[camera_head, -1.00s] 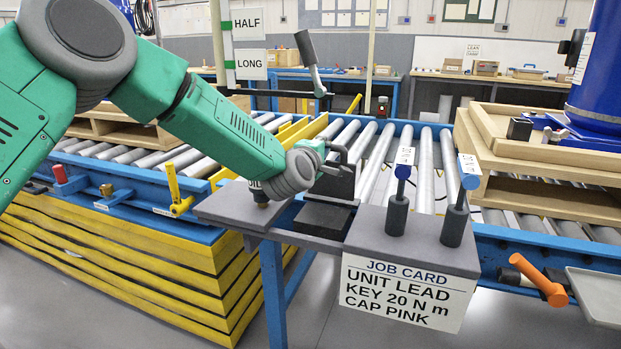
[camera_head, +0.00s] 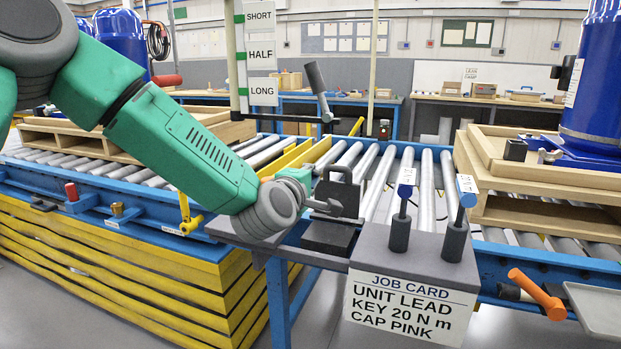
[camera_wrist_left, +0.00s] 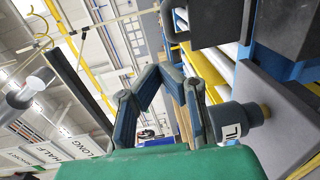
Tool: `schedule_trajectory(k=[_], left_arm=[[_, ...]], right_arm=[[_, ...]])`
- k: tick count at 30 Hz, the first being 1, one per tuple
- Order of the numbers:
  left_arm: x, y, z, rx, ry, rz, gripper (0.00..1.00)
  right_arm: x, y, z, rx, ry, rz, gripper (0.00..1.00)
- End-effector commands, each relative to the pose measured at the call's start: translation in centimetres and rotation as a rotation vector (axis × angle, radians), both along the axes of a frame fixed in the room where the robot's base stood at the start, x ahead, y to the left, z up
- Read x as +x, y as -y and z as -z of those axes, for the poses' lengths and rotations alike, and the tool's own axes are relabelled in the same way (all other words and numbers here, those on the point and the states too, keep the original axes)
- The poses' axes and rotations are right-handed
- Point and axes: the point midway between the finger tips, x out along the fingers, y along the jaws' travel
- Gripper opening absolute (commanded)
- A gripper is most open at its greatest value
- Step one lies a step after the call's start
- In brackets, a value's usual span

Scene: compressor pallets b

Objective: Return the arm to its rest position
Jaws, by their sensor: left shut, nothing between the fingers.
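My left arm is green with grey joints and reaches in from the left in the head view. Its gripper (camera_head: 322,203) is shut and empty, close beside the black block with a handle (camera_head: 340,192) on the grey bench. In the wrist view the dark fingers (camera_wrist_left: 165,78) are together with nothing between them. A grey cylinder with a printed label (camera_wrist_left: 240,120) stands close beside them there. In the head view my arm hides the left part of the bench. My right gripper is not in view.
Two grey holders with blue-tagged tools (camera_head: 402,215) stand on the bench above the job card (camera_head: 410,307). A roller conveyor (camera_head: 385,165) runs behind. A wooden pallet (camera_head: 545,205) with a blue compressor (camera_head: 594,95) is at right. A length sign post (camera_head: 262,52) rises behind my arm.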

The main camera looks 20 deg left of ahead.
Motion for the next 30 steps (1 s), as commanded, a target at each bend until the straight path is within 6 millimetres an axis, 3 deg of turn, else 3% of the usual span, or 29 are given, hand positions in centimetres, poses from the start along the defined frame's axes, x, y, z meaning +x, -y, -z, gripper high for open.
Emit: schedule_trajectory(k=[7, 11, 14, 18, 20, 24, 26, 30], left_arm=[[-1.3, 0.0, -0.1, 0.002, -0.003, 0.0, 0.0], [-2.0, 0.3, 2.6, 0.059, -0.051, 0.024, 0.0], [-3.7, 0.8, 7.6, 0.171, -0.143, 0.075, 0.0], [-8.4, 1.2, 17.0, 0.394, -0.321, 0.198, 0.0], [-10.9, 1.1, 20.8, 0.489, -0.398, 0.261, 0.0], [-18.1, 0.2, 28.8, 0.704, -0.575, 0.435, 0.0], [-21.6, -0.5, 31.7, 0.791, -0.65, 0.521, 0.0], [-30.4, -2.5, 37.2, 0.978, -0.817, 0.75, 0.0]], right_arm=[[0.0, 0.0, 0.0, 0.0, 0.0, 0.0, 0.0], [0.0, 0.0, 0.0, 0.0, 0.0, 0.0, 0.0], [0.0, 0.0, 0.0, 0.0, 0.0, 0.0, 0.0], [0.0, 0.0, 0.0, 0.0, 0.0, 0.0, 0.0], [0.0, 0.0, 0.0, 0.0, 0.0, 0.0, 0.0], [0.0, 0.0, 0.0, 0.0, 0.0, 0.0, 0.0], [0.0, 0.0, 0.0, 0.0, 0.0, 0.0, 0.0], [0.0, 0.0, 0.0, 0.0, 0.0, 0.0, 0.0]])
